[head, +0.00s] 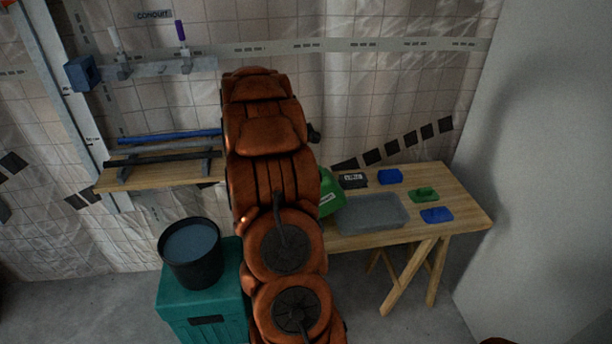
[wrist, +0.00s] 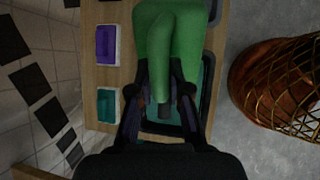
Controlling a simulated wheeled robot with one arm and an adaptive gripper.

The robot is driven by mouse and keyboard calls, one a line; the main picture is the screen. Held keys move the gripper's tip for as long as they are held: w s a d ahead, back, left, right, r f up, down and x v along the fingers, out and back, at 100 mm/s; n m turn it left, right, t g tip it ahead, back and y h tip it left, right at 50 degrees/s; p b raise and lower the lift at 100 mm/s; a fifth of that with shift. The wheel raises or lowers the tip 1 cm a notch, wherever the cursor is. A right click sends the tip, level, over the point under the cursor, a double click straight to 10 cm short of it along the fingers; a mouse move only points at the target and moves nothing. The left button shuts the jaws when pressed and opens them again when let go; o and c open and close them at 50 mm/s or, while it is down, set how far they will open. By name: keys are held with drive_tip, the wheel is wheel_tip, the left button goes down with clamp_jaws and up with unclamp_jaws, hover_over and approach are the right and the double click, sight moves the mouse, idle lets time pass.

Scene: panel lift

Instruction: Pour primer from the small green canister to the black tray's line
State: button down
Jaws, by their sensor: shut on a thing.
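A green canister (wrist: 166,40) fills the top middle of the wrist view. Part of it shows in the head view (head: 328,192), right of my arm. My gripper (wrist: 163,92) is shut on the canister's narrow green part. A dark-rimmed tray (wrist: 210,102) with a teal inside lies below the canister and my fingers in the wrist view. My arm hides this tray in the head view. I cannot make out its line, its fill level or any stream. I cannot tell how far the canister is tilted.
A grey tray (head: 373,213) stands on the wooden table (head: 462,202), right of the canister. Small blue (head: 437,215) and green (head: 424,195) items lie beyond it. Purple (wrist: 107,45) and teal (wrist: 107,104) items lie wallward. A black bucket (head: 190,272) stands on a teal crate (head: 202,315).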

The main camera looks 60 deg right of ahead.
drive_tip(key=shift+w+a+f+g+h+b, duration=0.5)
drive_tip(key=shift+g+h+b, duration=0.3)
drive_tip(key=shift+b, duration=1.45)
drive_tip(key=shift+w+a+f+g+h+b, duration=0.25)
drive_tip(key=shift+w+f+g+h+b, duration=0.4)
drive_tip(key=shift+b, duration=1.6)
drive_tip(key=shift+s+r+g, duration=0.15)
drive_tip(key=shift+s+g, duration=0.1)
